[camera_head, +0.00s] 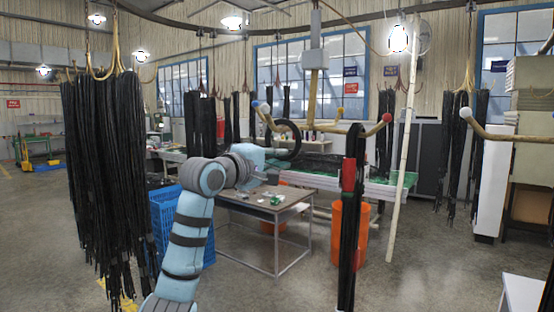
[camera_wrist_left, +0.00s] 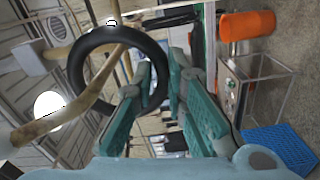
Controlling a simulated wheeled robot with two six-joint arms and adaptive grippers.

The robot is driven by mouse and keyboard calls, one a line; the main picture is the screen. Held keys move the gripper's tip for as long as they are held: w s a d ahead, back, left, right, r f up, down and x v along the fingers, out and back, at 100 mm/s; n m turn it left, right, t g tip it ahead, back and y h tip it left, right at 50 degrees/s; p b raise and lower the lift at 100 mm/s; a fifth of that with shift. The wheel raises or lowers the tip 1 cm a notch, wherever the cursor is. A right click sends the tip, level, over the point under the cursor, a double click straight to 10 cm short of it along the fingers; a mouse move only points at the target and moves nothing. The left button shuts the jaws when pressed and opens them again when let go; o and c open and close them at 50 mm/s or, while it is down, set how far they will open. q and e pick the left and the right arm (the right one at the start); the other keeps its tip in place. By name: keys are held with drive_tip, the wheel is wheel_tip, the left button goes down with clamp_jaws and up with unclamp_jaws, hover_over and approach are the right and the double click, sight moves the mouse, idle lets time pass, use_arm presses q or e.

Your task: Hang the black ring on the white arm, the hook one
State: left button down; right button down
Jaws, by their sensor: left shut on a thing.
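The black ring (camera_head: 297,134) is in the grip of my left gripper (camera_head: 282,152) in the head view, beside the wooden hanger arm with the white ball tip (camera_head: 265,108). In the left wrist view the ring (camera_wrist_left: 76,75) is large, and the fingers (camera_wrist_left: 160,85) are shut on its near side. A bent wooden arm (camera_wrist_left: 55,119) crosses the ring in that view. Whether it passes through the ring or only in front of it, I cannot tell. My right gripper is out of view.
Other hanger arms carry a red ball (camera_head: 387,117) and a blue ball (camera_head: 255,104). A black bundle with a red band (camera_head: 349,175) hangs at centre right. Hoses (camera_head: 105,170) hang at left. A table (camera_head: 262,207), blue crate (camera_head: 165,225) and orange bin (camera_head: 349,228) stand below.

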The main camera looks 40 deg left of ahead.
use_arm(q)
drive_tip(key=shift+w, duration=0.15)
drive_tip(key=c, duration=1.5)
unclamp_jaws()
drive_tip(key=shift+s, duration=0.2)
drive_tip(key=shift+c, duration=0.2)
drive_tip(key=shift+s, duration=0.1)
drive_tip(key=s, duration=1.2)
drive_tip(key=shift+d, duration=0.25)
drive_tip(key=shift+w, duration=0.15)
